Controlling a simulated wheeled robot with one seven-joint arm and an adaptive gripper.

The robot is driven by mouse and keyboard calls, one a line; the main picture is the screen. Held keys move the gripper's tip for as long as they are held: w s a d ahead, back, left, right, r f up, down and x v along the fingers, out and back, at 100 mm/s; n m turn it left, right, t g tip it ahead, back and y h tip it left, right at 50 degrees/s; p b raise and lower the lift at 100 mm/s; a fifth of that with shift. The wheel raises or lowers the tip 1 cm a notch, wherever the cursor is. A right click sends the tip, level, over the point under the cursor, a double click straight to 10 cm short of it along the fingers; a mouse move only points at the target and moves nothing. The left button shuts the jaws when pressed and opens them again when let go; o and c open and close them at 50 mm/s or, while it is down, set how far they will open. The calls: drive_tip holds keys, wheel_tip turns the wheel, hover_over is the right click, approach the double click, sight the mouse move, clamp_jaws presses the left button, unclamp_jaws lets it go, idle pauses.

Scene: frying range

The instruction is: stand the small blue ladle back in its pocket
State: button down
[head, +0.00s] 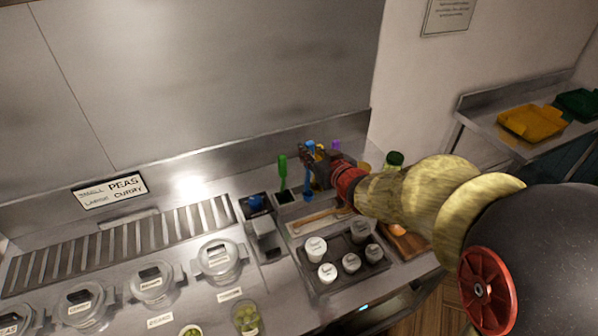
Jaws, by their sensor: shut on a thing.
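My gripper (312,160) reaches in from the right to the back of the counter. It is shut on a blue handle (309,145), which I take to be the small blue ladle; blue shows above the fingers and a little below them. A green-handled utensil (282,170) stands upright in a dark pocket (285,197) just left of the gripper. A purple handle (336,145) and a bit of yellow show behind the gripper. My gripper and arm hide most of the pockets there.
A dark tray (338,284) with several white-lidded pots stands in front of the gripper. A dark box with a blue item (256,203) is at its left. Lidded tubs (218,260) line the left. A dark green-topped container (394,160) stands close behind my arm.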

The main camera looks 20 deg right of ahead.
drive_tip(key=w+d+f+b, duration=0.2)
drive_tip(key=w+f+b, duration=0.1)
drive_tip(key=w+f, duration=0.8)
drive_tip(key=shift+d+f, duration=0.15)
drive_tip(key=shift+f, duration=0.25)
drive_tip(key=shift+f, duration=0.2)
drive_tip(key=c, duration=1.6)
unclamp_jaws()
drive_tip(key=shift+c, duration=0.2)
drive_tip(key=shift+r, duration=0.15)
